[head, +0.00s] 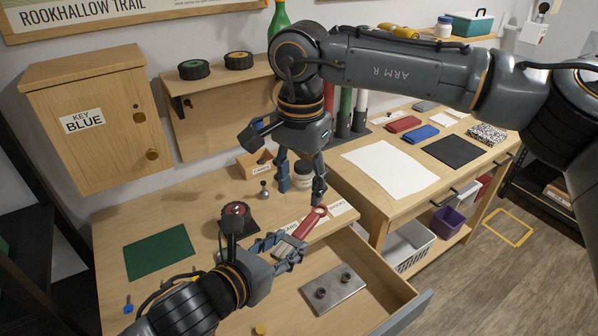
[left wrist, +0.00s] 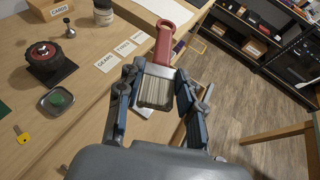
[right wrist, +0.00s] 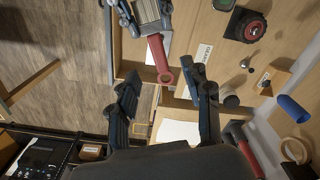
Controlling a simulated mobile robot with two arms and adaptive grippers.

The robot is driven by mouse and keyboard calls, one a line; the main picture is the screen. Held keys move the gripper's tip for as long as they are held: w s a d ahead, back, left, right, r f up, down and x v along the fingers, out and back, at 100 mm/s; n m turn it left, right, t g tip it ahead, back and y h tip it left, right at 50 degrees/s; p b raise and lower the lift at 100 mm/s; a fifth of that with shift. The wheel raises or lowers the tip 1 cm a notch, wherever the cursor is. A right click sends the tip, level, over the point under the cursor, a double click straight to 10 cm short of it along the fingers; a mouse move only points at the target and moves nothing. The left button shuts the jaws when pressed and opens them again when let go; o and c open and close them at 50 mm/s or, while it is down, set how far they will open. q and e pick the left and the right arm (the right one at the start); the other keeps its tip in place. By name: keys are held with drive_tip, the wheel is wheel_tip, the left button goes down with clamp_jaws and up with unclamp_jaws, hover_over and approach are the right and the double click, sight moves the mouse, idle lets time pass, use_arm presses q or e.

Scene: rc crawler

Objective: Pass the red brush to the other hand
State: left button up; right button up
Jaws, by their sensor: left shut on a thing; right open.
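The red brush (head: 310,222) has a red handle with a hole at its end and a pale bristle head. My left gripper (head: 290,250) is shut on the bristle end, above the desk's front edge and open drawer. In the left wrist view the bristles (left wrist: 155,90) sit between the two fingers, and the red handle points away from the gripper. My right gripper (head: 301,190) is open and empty, above and just beyond the handle's end. In the right wrist view the red handle (right wrist: 158,58) points towards the gap between my open right fingers (right wrist: 163,95), apart from them.
The open drawer (head: 375,292) below holds a metal plate (head: 334,290) with two dark round parts. A dark stand with a red-topped wheel (head: 235,215), a small jar (head: 302,175) and a card box (head: 256,163) stand on the desk. A green mat (head: 158,252) lies at left.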

sight(299, 227)
wheel_tip(299, 227, down, 9)
drive_tip(key=shift+a+f, duration=0.1)
drive_tip(key=shift+f, duration=0.05)
idle(0.4)
clamp_jaws()
use_arm(q)
drive_tip(key=o, duration=1.2)
